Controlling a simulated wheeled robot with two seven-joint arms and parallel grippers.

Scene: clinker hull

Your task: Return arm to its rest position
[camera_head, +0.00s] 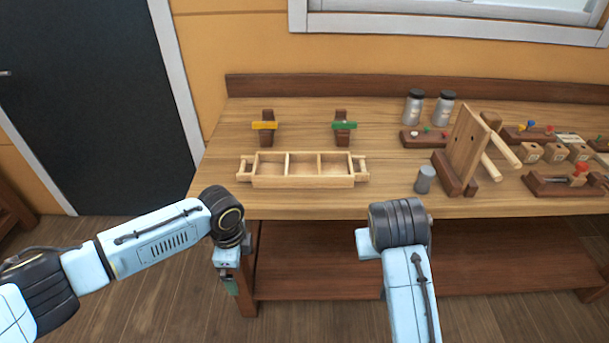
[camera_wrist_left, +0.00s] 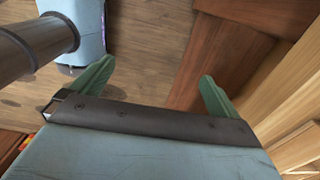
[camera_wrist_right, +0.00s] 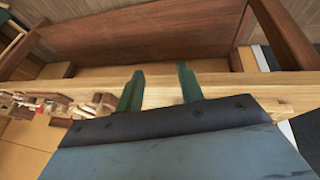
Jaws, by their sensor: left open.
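My left arm comes in from the left in the head view, and its gripper (camera_head: 231,287) hangs down in front of the workbench's left front corner, below the top. In the left wrist view its green fingers (camera_wrist_left: 155,82) are wide apart with only floor and bench wood behind them. My right arm comes up from the bottom, with its wrist (camera_head: 400,222) just in front of the bench edge. The right fingers are hidden in the head view. In the right wrist view the right gripper's fingers (camera_wrist_right: 160,88) stand partly apart, with the bench edge behind and nothing seen between them.
The workbench (camera_head: 320,208) carries a wooden tray-like frame (camera_head: 304,182), yellow (camera_head: 264,125) and green (camera_head: 344,125) clamp-like pieces, a grey cylinder (camera_head: 425,180), two jars and a wooden stand (camera_head: 463,150). A lower shelf (camera_head: 330,280) runs beneath. Floor is clear at left.

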